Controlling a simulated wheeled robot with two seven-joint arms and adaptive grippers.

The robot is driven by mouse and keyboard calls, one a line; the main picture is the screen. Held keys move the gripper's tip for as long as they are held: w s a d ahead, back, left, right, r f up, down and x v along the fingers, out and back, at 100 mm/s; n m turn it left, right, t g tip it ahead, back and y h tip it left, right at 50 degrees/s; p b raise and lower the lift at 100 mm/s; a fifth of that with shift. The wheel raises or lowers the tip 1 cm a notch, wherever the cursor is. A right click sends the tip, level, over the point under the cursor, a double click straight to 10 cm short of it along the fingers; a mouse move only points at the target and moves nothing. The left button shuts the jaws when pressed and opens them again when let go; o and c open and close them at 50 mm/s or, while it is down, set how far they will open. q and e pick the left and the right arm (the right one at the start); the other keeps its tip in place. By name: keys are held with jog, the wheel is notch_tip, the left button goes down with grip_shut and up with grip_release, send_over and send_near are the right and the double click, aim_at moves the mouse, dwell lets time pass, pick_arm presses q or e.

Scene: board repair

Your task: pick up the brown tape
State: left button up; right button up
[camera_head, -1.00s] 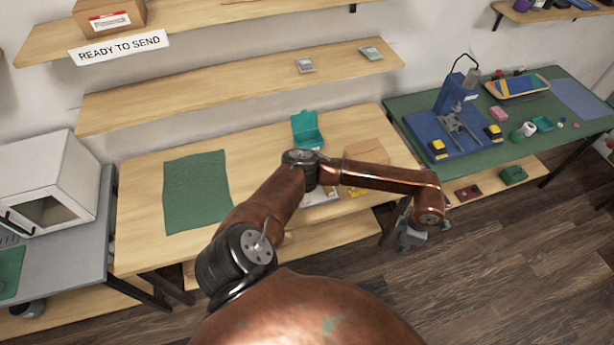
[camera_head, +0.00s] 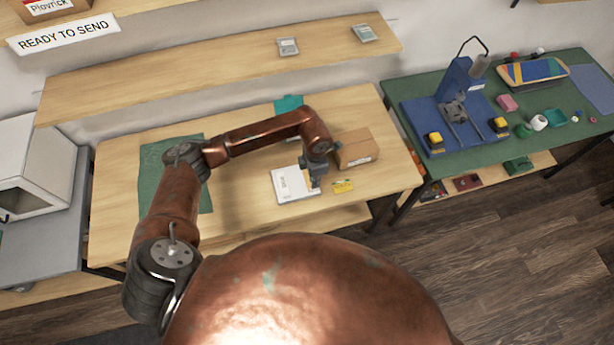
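I cannot make out a brown tape in the camera_head view. My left gripper (camera_head: 315,184) points down at the right edge of a white flat item with print (camera_head: 293,186) on the wooden table. The gripper is small and dark here, and I cannot tell whether its fingers are open or shut. My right gripper is not in view.
On the wooden table (camera_head: 250,205), a brown cardboard box (camera_head: 357,150) stands right of my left gripper, with a small yellow item (camera_head: 343,186) in front. A green mat (camera_head: 152,165) lies left. The green bench (camera_head: 570,95) at right holds a blue fixture (camera_head: 425,115).

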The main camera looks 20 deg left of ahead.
pick_arm(q)
notch_tip(320, 180, down, 3)
jog(key=shift+a+f, duration=0.1)
jog(key=shift+f, duration=0.05)
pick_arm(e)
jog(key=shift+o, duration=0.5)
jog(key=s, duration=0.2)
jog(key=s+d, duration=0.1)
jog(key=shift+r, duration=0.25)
pick_arm(q)
notch_tip(320, 180, down, 2)
jog(key=shift+f, duration=0.15)
grip_shut()
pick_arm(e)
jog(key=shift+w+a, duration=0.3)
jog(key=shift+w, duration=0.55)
pick_arm(q)
jog(key=shift+w, duration=0.1)
